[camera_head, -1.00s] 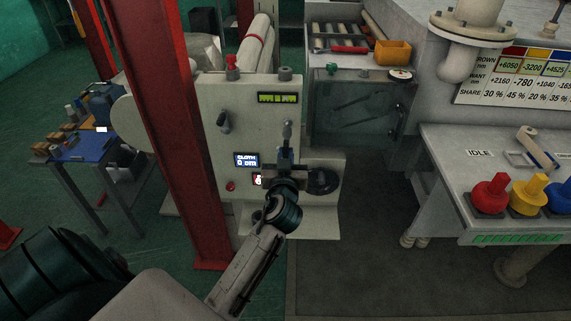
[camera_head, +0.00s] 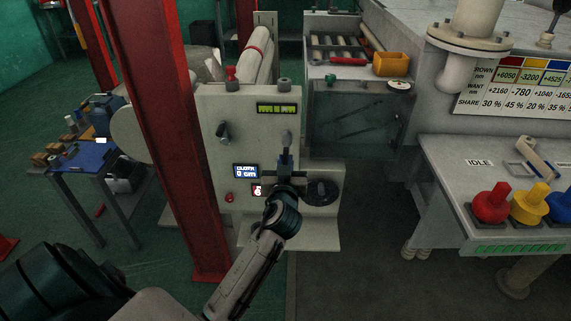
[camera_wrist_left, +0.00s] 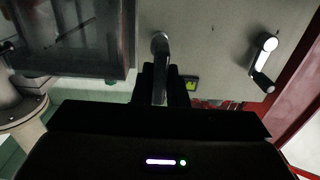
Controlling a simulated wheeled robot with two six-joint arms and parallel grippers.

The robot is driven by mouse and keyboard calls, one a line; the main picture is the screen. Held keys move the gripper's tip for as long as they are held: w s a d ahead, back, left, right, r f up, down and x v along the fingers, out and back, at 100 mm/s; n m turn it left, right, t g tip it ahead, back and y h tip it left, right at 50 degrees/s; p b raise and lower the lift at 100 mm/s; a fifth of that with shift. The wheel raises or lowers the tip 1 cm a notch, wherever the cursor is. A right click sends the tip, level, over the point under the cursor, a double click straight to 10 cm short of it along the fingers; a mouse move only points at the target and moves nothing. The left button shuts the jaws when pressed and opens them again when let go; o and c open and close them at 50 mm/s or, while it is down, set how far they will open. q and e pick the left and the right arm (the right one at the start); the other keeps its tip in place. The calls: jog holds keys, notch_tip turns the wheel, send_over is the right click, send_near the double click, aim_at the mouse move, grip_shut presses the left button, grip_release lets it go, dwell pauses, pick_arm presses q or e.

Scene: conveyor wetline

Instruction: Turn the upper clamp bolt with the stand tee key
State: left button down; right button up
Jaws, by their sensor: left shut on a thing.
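My left gripper (camera_head: 285,164) is in front of the pale machine stand (camera_head: 240,125), shut on the lower part of a grey lever-like handle (camera_head: 287,138). In the left wrist view the metal handle (camera_wrist_left: 160,45) has a round end against the panel, and its bar runs down between my dark fingers (camera_wrist_left: 164,85). I cannot tell for sure whether this is the tee key, and no separate bolt head shows under it. A second grey lever (camera_head: 223,132) is at the panel's left; it also shows in the left wrist view (camera_wrist_left: 264,60). My right gripper is out of view.
A red column (camera_head: 172,130) stands close left of the stand. A black handwheel (camera_head: 321,192) is right of my gripper. A glass-fronted cabinet (camera_head: 350,120) adjoins the stand. A bench with red (camera_head: 491,203) and yellow (camera_head: 530,203) knobs is at right.

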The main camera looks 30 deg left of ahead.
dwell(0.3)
pick_arm(q)
jog(key=shift+b+x, duration=0.3)
jog(key=shift+x, duration=0.8)
